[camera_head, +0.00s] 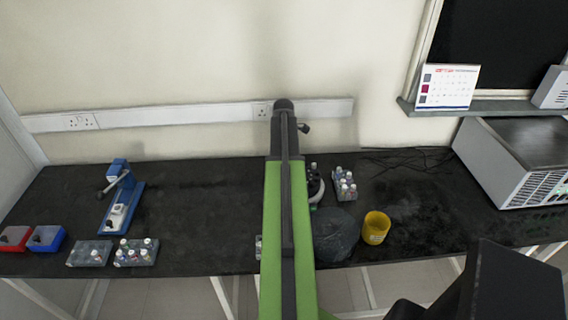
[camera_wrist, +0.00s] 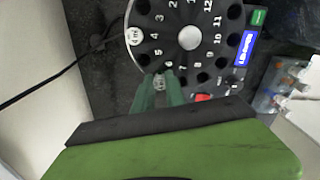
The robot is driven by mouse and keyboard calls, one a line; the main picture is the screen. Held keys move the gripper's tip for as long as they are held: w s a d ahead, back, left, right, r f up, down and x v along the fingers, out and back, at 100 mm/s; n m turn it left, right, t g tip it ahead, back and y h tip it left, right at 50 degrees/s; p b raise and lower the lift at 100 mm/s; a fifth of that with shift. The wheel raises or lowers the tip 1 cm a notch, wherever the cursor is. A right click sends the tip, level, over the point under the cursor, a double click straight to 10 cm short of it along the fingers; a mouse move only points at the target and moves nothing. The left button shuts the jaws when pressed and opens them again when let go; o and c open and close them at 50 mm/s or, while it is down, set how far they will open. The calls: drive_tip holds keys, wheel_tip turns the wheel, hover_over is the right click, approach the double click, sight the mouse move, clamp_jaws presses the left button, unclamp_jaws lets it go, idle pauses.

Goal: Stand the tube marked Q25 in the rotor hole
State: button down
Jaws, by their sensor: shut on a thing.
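In the head view the rotor (camera_head: 315,188) is partly hidden behind my arm. My gripper (camera_wrist: 160,80) is shut on a tube (camera_wrist: 159,84) at the rotor's near rim, by hole 6. Only the tube's pale marked top shows between the green fingers; I cannot read its mark or tell how deep it sits. Another white-capped tube (camera_wrist: 134,36) stands in a hole at the rotor's left rim. My arm hides the gripper in the head view.
A tube rack (camera_head: 343,186) stands right of the rotor. A dark round bin (camera_head: 335,240) and a yellow cup (camera_head: 375,228) are in front. More racks (camera_head: 136,253), a blue stand (camera_head: 122,200) and small boxes (camera_head: 47,239) are at left. A wall is close behind.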

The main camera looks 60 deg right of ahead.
idle(0.3)
drive_tip(key=c, duration=1.3)
unclamp_jaws()
drive_tip(key=shift+o, duration=0.5)
drive_tip(key=shift+o, duration=0.7)
wheel_tip(320, 180, up, 6)
drive_tip(key=p, duration=0.6)
